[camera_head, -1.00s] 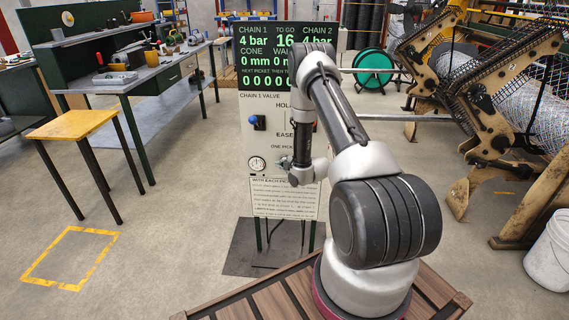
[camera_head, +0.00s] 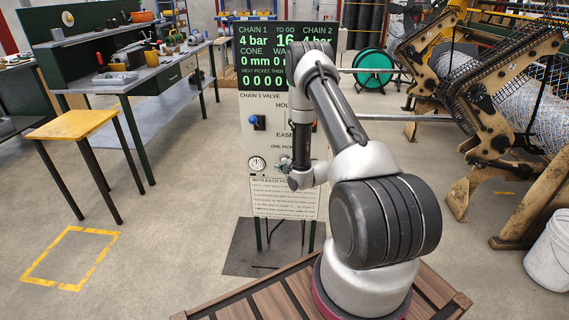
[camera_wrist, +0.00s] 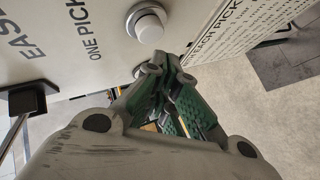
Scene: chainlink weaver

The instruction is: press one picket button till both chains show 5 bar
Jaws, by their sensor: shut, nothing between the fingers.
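The display (camera_head: 262,60) on the panel reads 4 bar under chain 1; the chain 2 figure, partly behind my arm, looks like 4 bar too. TO GO begins with 16. The panel (camera_head: 264,180) carries the label ONE PICK, cut off, in the wrist view (camera_wrist: 88,38). A round white button (camera_wrist: 148,25) stands out from the panel there. A second pale round part is half hidden behind my fingertips. My gripper (camera_wrist: 165,75) is shut and empty, its tips close to the panel beside the white button; contact cannot be told.
A black lever part (camera_wrist: 30,98) is left of my gripper in the wrist view. A yellow-topped stool (camera_head: 74,125) and a bench stand left. A weaving machine (camera_head: 490,120) stands right.

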